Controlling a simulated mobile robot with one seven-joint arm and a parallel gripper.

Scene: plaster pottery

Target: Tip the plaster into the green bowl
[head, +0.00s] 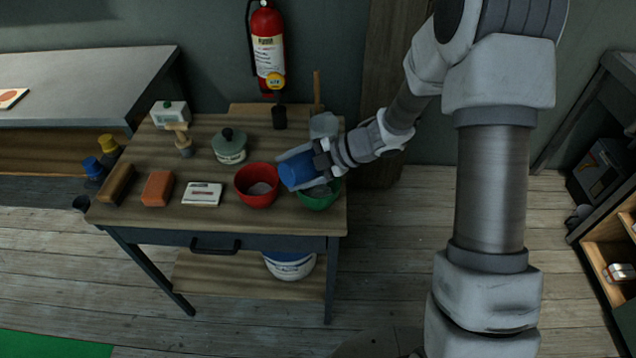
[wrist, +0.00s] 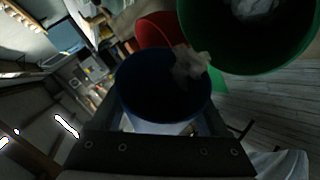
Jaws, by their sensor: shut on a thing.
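My gripper (head: 305,166) is shut on a blue cup (head: 298,172), held tilted above the gap between the two bowls on the table. The green bowl (head: 318,203) is under and right of the cup, partly hidden by it. In the wrist view the cup (wrist: 135,105) has a dark inside, and a pale plaster clump (wrist: 190,65) shows at its rim, on the side towards the green bowl (wrist: 275,62). Whitish material lies in the green bowl. I cannot tell whether the clump is falling or stuck.
A red bowl (head: 257,198) with pale material stands close left of the green bowl. A white box (head: 202,194), an orange block (head: 157,188) and a lidded green jar (head: 230,150) stand further left. A grey container (head: 323,125) is behind my gripper. The table's right edge is near.

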